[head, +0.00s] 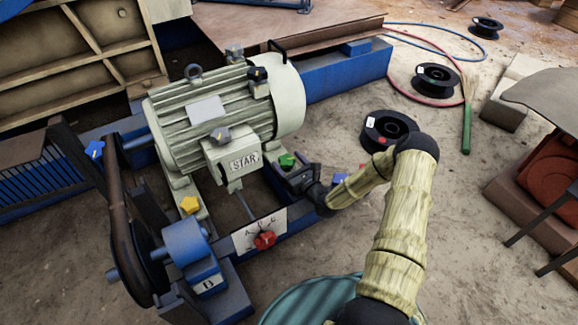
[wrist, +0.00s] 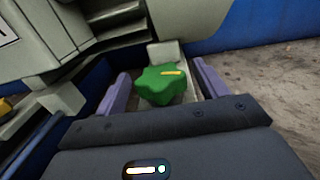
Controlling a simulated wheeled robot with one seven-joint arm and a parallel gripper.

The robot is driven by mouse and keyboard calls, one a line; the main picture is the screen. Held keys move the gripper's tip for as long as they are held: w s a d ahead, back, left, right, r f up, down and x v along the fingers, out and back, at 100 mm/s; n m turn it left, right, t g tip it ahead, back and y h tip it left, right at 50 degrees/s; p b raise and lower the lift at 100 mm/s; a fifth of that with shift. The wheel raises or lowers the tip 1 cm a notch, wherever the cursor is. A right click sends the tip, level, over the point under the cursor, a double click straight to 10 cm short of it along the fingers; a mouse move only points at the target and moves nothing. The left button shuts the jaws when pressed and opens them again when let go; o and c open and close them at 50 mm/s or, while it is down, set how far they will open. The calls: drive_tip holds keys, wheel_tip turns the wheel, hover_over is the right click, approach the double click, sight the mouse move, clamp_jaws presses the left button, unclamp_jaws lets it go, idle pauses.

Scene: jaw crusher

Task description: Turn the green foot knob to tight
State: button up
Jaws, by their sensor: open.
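The green foot knob (head: 287,160) sits on the motor's foot at the right front corner of the motor (head: 220,115). In the wrist view the green knob (wrist: 162,86) is lobed, with a yellow mark on its top pointing right. My gripper (wrist: 160,92) is open, with one purple finger left of the knob and one right of it. There are gaps between the fingers and the knob. In the head view my gripper (head: 292,172) is close to the knob and partly hides the area around it. The knob's base is partly hidden.
A red knob (head: 264,240) on a lettered plate, a yellow knob (head: 190,205), and blue knobs (head: 95,149) (head: 340,180) are nearby. The motor body stands close behind the green knob. A blue frame beam (head: 345,75) runs behind. Black spools (head: 388,130) lie on the open ground at right.

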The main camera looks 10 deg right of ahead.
drive_tip(key=c, duration=1)
drive_tip(key=shift+r+p, duration=0.1)
drive_tip(key=shift+p, duration=0.2)
drive_tip(key=shift+w+r+h+p, duration=0.15)
drive_tip(key=shift+h+p, duration=0.15)
drive_tip(key=shift+p, duration=0.55)
drive_tip(key=m+h+p, duration=0.1)
drive_tip(key=p, duration=0.2)
drive_tip(key=shift+r+t+p, duration=0.1)
drive_tip(key=shift+t+p, duration=0.2)
drive_tip(key=shift+p, duration=0.05)
drive_tip(key=m+h+p, duration=0.1)
drive_tip(key=h+p, duration=0.1)
drive_tip(key=p, duration=0.2)
drive_tip(key=shift+p, duration=0.3)
drive_tip(key=shift+a+f+m+t+h+p, duration=0.1)
drive_tip(key=shift+f+m+t+h+p, duration=0.2)
drive_tip(key=shift+m+h+p, duration=0.3)
drive_tip(key=o, duration=1)
drive_tip(key=shift+s, duration=0.2)
